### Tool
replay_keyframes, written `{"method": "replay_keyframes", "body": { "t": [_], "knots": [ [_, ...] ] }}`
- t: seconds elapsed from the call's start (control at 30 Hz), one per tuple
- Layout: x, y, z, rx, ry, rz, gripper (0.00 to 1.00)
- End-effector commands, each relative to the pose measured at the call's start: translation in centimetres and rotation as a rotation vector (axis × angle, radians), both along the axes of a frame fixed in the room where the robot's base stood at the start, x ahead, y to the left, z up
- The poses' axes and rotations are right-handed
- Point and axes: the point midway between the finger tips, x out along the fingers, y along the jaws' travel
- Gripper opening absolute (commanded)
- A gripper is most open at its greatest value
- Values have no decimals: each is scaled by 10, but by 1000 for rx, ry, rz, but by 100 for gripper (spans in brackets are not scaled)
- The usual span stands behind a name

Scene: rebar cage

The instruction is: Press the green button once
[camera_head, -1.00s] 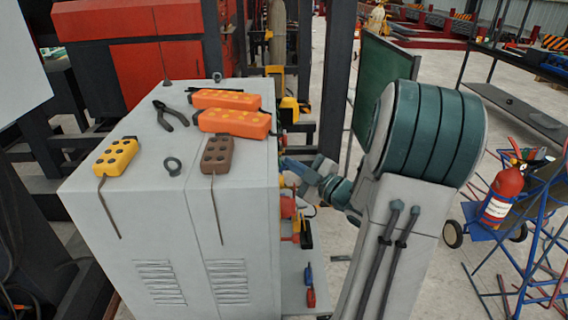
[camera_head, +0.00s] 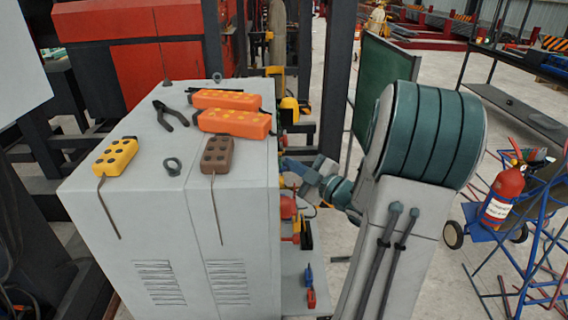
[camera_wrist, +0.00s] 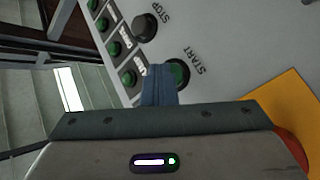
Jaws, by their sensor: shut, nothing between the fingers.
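In the wrist view, a panel carries a green button (camera_wrist: 179,73) labelled START and a dark round button (camera_wrist: 144,27) labelled STOP. My gripper (camera_wrist: 159,70) is shut and empty, with its fingertips at the left edge of the START button and covering part of it. I cannot tell whether they touch it. A column of smaller green buttons (camera_wrist: 128,77) with dark labels runs to the left. In the head view, my gripper is at the right side of the grey cabinet (camera_head: 165,240), its tips hard to make out; the green button is hidden there.
On the cabinet top lie pliers (camera_head: 170,114), orange control boxes (camera_head: 235,122), a yellow one (camera_head: 115,156) and a brown one (camera_head: 217,155). A yellow part (camera_wrist: 290,105) is right of my gripper in the wrist view. A fire extinguisher (camera_head: 502,195) stands at the right.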

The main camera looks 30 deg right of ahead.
Motion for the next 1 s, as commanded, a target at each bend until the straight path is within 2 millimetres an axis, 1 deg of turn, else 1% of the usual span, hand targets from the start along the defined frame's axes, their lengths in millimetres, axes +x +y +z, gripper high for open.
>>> {"method": "replay_keyframes", "body": {
  "t": [0.2,0.3,0.57,0.67,1.0],
  "knots": [
    [-6,-12,-1,0,1,-2,0],
    [-8,-15,0,0,1,-2,0],
    [-8,-16,0,0,1,-3,0],
    [-9,-19,-1,0,0,-3,0],
    [-24,-49,-1,0,1,-4,0]
  ]
}}
